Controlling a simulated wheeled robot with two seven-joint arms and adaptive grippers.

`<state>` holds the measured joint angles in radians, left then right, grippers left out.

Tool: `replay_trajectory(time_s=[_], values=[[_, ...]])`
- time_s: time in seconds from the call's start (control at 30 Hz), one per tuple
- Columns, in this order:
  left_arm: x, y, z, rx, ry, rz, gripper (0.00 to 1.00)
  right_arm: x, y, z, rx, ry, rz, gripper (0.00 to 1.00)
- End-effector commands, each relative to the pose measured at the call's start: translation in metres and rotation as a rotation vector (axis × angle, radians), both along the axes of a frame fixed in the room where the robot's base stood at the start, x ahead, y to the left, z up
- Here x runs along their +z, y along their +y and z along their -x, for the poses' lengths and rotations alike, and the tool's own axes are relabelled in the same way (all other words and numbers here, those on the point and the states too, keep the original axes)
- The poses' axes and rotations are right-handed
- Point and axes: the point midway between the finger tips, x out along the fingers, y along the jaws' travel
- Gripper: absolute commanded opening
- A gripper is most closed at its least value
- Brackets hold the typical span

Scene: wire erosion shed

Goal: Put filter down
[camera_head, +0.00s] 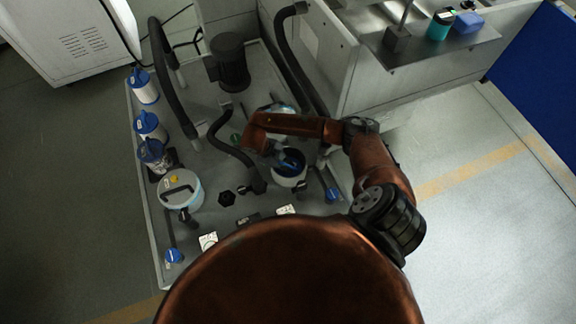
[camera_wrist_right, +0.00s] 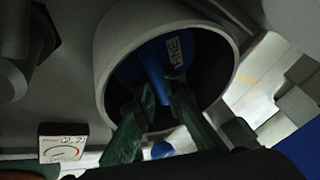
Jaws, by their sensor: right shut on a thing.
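The filter (camera_wrist_right: 140,68) has a blue top with a raised blue grip and a small label. It sits inside the round opening of a pale cylindrical housing (camera_wrist_right: 112,52), its top below the rim. The green fingertips of my right gripper (camera_wrist_right: 159,100) are shut on the blue grip. In the head view the housing (camera_head: 289,181) stands on the grey platform, with my right arm reaching over it and partly hiding the filter. How deep the filter rests is hidden. My left gripper is not in view.
Several white filters with blue tops (camera_head: 143,86) line the platform's left edge. A lidded canister (camera_head: 181,191) stands to the left of the housing. Black hoses (camera_head: 162,72) and a dark motor (camera_head: 230,62) are behind.

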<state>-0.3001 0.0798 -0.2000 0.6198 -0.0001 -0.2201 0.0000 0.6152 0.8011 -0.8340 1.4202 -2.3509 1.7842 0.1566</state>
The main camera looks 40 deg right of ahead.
Motion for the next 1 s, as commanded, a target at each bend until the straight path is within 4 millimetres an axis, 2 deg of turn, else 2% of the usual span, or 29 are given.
replay_trajectory(time_s=[0.07,0.1,0.33,0.6,0.73,0.87,1.0], values=[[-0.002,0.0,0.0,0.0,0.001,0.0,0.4,-0.002,0.0,-0.001,-0.001,-0.001,0.001,0.0],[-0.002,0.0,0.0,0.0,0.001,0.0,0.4,-0.003,0.0,0.0,0.0,0.001,0.0,0.11],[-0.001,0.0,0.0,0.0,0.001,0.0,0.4,-0.002,0.0,0.0,0.0,0.0,0.0,0.27],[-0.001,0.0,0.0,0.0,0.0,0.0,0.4,-0.001,0.0,0.0,0.0,0.0,0.0,0.28],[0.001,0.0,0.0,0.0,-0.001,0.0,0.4,0.006,0.002,-0.002,0.001,-0.002,0.0,0.28],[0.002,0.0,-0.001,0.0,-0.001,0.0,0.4,0.025,0.01,-0.008,0.003,-0.004,0.001,0.28],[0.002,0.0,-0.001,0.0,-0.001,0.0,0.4,0.053,0.022,-0.016,0.003,-0.005,0.0,0.28]])
